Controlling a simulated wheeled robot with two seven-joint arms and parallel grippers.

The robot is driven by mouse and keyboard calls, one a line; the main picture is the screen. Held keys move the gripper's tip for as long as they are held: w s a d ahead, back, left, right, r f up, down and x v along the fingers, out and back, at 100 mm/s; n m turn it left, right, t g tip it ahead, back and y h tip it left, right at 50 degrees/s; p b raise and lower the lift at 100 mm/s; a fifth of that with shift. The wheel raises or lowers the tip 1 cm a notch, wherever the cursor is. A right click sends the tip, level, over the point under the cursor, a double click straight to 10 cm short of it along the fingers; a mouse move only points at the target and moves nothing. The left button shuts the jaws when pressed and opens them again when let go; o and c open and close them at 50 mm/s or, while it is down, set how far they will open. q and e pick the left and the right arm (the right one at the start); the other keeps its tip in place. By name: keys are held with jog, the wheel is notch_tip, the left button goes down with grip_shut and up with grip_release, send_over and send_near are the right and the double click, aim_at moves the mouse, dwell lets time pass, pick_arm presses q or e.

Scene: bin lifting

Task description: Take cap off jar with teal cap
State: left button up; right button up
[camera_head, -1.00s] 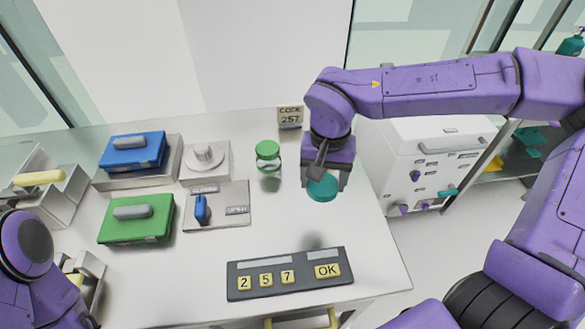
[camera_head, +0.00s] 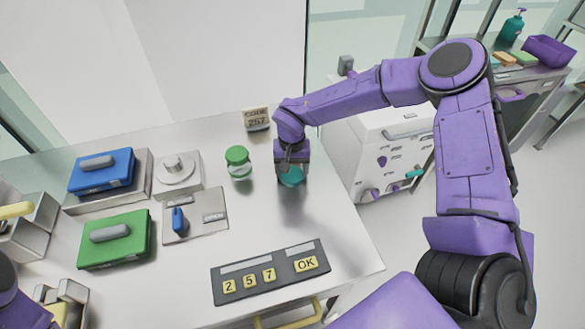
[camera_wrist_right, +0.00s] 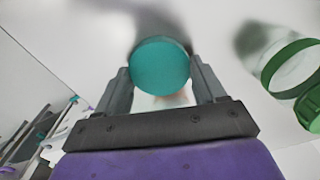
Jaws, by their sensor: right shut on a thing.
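A round teal cap (camera_head: 291,177) is between the fingers of my right gripper (camera_head: 292,168), over the right part of the table. In the right wrist view the teal cap (camera_wrist_right: 161,66) sits between the two grey fingertips, its flat face toward the camera. My right gripper is shut on it.
Blue (camera_head: 101,171) and green (camera_head: 115,238) handled blocks, a dial box (camera_head: 177,173) and a switch plate (camera_head: 196,215) fill the left. A keypad (camera_head: 270,274) lies in front, a code sign (camera_head: 257,119) behind. A white drawer cabinet (camera_head: 385,150) stands right.

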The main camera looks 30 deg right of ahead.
jog(key=shift+s, duration=0.1)
jog(key=o, duration=1.2)
jog(key=shift+f, duration=0.1)
jog(key=shift+c, duration=0.2)
